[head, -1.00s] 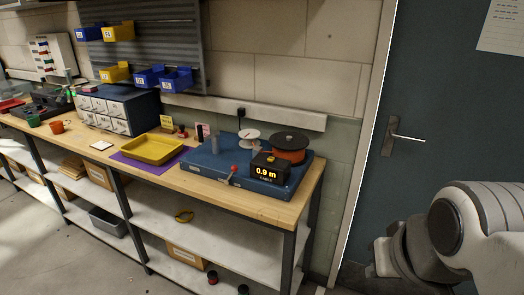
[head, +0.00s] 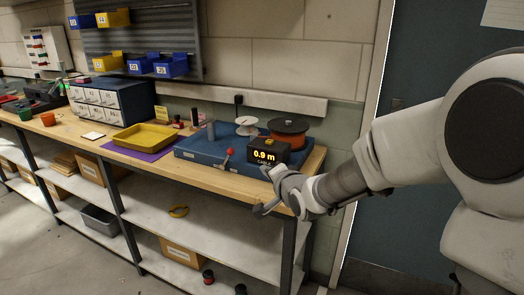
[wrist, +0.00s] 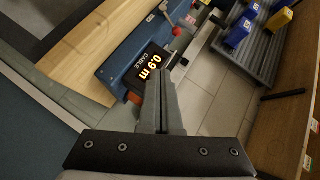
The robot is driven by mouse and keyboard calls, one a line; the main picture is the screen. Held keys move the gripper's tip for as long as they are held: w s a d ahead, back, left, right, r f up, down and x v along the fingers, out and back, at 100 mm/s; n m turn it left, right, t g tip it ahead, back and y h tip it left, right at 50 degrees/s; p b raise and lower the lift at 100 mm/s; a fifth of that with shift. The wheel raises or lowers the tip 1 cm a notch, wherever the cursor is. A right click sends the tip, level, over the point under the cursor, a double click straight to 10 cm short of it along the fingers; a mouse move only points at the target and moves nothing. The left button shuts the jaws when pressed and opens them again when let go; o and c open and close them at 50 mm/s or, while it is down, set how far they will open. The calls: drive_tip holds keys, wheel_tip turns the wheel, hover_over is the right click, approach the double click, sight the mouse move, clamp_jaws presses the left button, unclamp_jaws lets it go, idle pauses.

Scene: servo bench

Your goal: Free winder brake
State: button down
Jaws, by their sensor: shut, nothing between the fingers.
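The winder is a blue unit (head: 200,150) on the right end of the bench. It carries an orange cable spool (head: 288,134), a white reel (head: 246,125) and a black counter (head: 265,154) reading "0.9 m". A lever with a red knob (head: 229,152) stands at its front edge. In the wrist view the red knob (wrist: 176,31) shows beyond the counter (wrist: 148,68). Which part is the brake is not labelled legibly. My gripper (wrist: 163,78) is shut and empty, in front of the counter, apart from the lever. The fingers partly hide the spool.
A yellow tray (head: 147,136) on a purple mat lies left of the winder. A drawer cabinet (head: 110,102) stands farther left, with blue and yellow bins on the wall above. A door is at right.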

drive_tip(key=a+f+m, duration=0.1)
drive_tip(key=w+a+m+t+y+b, duration=0.1)
drive_tip(key=w+a+f+m+y, duration=0.1)
drive_tip(key=a, duration=0.1)
drive_tip(key=shift+w+f+t, duration=0.25)
drive_tip(key=shift+f+t, duration=0.1)
drive_tip(key=shift+t, duration=0.05)
drive_tip(key=shift+w, duration=0.1)
